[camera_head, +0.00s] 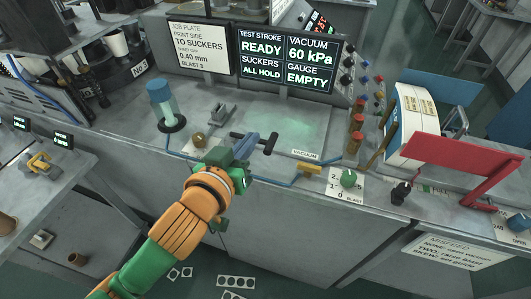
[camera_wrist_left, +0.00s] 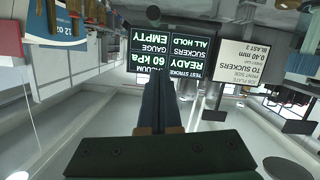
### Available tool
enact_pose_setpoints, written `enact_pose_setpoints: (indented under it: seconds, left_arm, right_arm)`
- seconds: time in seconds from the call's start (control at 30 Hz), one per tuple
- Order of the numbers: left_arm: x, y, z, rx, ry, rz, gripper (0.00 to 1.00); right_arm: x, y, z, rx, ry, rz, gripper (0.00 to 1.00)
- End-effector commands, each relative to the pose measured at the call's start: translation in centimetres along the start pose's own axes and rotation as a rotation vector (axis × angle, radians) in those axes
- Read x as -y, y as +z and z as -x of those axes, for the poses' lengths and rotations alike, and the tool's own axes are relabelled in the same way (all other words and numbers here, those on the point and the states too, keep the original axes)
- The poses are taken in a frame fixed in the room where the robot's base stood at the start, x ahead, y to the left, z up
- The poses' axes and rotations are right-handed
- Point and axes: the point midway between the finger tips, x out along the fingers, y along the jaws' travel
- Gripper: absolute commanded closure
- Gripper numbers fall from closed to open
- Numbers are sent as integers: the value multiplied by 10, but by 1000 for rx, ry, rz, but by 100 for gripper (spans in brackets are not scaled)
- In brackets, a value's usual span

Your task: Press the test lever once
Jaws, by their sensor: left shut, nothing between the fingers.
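My left gripper (camera_head: 248,146) reaches over the front of the machine bench in the head view. Its fingers are shut and empty, and they also show in the wrist view (camera_wrist_left: 160,95). A dark crossbar (camera_head: 268,145) shows right by the fingertips; I cannot tell whether they touch it or whether it is the test lever. A small grey bracket (camera_head: 217,113) and a brass ball knob (camera_head: 198,140) stand just left of the gripper. The display (camera_head: 288,62) reads TEST STROKE READY, SUCKERS ALL HOLD, VACUUM 60 kPa, GAUGE EMPTY. My right gripper is out of view.
A blue-capped cylinder (camera_head: 161,105) stands left on the bench. A job plate sign (camera_head: 201,45) stands behind. A green blast knob (camera_head: 348,178), several coloured buttons and a red frame (camera_head: 465,155) are at right. The plate marked VACUUM (camera_head: 305,135) looks clear beyond the gripper.

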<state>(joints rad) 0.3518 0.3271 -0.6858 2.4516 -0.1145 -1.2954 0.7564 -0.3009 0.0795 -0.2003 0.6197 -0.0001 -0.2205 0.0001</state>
Motion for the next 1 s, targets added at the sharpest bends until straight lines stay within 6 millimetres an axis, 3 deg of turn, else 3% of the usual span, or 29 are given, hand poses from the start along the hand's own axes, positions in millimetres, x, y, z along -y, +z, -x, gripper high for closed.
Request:
enact_pose_setpoints:
  seconds: [0.03,0.17,0.23,0.4,0.6,1.0]
  left_arm:
    - [2,10,-7,-8,2,-1,100]
    - [-1,11,-15,-3,11,-8,100]
    - [-3,0,-29,7,5,-8,100]
    - [-3,-1,-64,7,6,-8,100]
    - [-3,32,-69,8,6,-8,100]
    - [-3,40,-71,4,9,-8,100]
  right_arm:
    - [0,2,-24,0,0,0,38]
    - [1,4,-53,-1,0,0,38]
    - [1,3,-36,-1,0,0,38]
    - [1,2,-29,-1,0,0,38]
    - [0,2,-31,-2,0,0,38]
    - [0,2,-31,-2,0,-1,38]
